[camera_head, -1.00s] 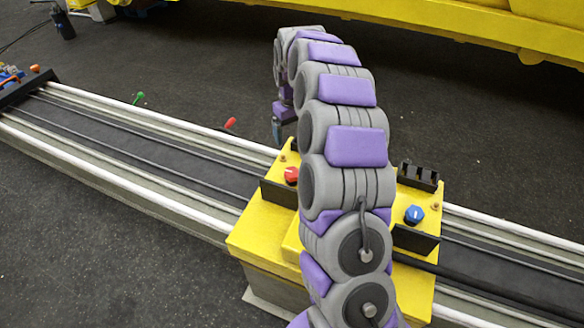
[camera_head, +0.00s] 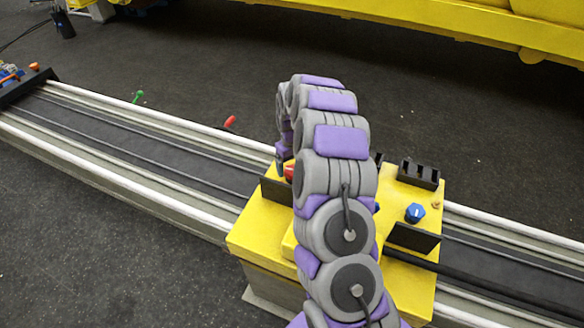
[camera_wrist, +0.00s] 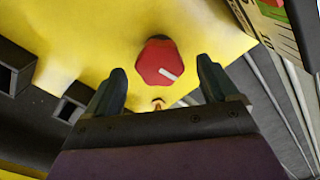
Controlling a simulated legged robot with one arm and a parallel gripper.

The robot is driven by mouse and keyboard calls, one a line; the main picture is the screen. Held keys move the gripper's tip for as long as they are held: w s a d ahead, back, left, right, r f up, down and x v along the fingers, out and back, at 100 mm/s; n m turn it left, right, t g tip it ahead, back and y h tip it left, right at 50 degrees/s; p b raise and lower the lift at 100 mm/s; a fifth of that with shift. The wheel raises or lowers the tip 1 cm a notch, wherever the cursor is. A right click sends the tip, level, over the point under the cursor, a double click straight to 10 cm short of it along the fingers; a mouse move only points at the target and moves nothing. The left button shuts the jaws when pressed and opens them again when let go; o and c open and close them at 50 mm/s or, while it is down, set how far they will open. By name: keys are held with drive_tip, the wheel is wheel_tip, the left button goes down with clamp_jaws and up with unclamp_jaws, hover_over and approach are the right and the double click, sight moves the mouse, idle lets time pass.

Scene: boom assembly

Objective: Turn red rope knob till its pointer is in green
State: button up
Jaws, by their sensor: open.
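In the head view a part of the red knob (camera_head: 289,172) shows beside my arm. My gripper (camera_head: 281,165) is mostly hidden there behind the arm.
A blue knob (camera_head: 415,213) and a black slotted block (camera_head: 419,174) are on the right of the yellow box (camera_head: 262,226). Rails (camera_head: 120,170) run left and right. A red-tipped lever (camera_head: 230,122) stands behind.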

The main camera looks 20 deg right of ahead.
drive_tip(key=shift+f, duration=0.8)
drive_tip(key=c, duration=1)
drive_tip(key=shift+c, duration=0.2)
drive_tip(key=shift+m, duration=0.4)
drive_tip(key=m+p, duration=0.1)
drive_tip(key=m, duration=0.1)
drive_tip(key=shift+d+r+m, duration=0.1)
drive_tip(key=shift+m, duration=0.3)
drive_tip(key=m, duration=0.4)
drive_tip(key=shift+w+p, duration=0.1)
drive_tip(key=shift+p, duration=0.3)
drive_tip(key=m, duration=0.4)
drive_tip(key=shift+m+p, duration=0.45)
drive_tip(key=shift+m, duration=1.65)
